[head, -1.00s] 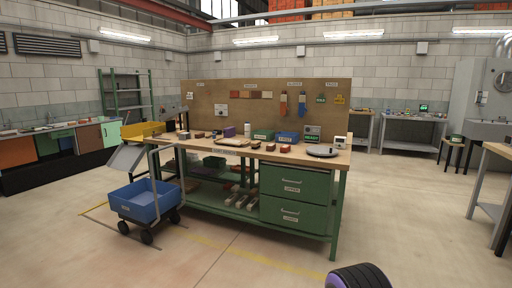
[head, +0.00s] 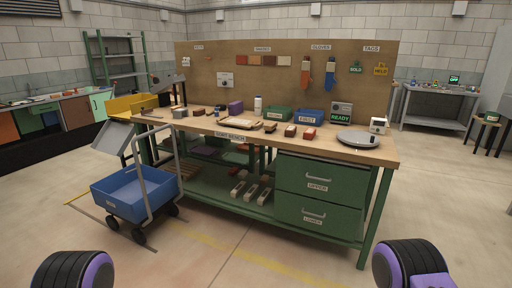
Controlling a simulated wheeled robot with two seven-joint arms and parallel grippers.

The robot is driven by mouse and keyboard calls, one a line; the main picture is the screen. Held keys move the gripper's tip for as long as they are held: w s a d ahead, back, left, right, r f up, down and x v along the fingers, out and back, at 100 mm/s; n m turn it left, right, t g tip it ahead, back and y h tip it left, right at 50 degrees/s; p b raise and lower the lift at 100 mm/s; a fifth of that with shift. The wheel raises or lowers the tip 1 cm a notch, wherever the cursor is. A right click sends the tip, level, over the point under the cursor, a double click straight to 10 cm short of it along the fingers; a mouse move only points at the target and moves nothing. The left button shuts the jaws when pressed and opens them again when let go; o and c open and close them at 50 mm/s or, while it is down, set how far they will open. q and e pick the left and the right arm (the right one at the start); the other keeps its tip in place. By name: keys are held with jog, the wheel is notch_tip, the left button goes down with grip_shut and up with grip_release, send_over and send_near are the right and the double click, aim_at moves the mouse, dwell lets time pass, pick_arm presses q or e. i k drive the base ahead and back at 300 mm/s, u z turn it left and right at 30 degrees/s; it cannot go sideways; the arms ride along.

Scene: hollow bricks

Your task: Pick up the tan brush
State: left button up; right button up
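I cannot pick out the tan brush with certainty. A small tan and dark block (head: 270,126) lies on the workbench top (head: 225,131), left of two small red and dark blocks (head: 290,131); it is too small to tell if it is a brush. Several pale-ended long items (head: 251,191) lie on the bench's lower shelf, also too small to name. Neither gripper shows. Only dark, ribbed, purple-edged parts of my own arms show at the bottom left and bottom right.
A blue cart (head: 132,196) stands at the bench's left front. Green drawers (head: 318,187) fill the bench's right side. A tray (head: 240,122), a green bin (head: 278,114), a blue bin (head: 309,116) and a grey disc (head: 357,139) are on top. The floor in front is clear.

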aim_at(271, 126)
jog(key=z, duration=0.4)
jog(key=i, duration=2.4)
jog(key=z, duration=0.3)
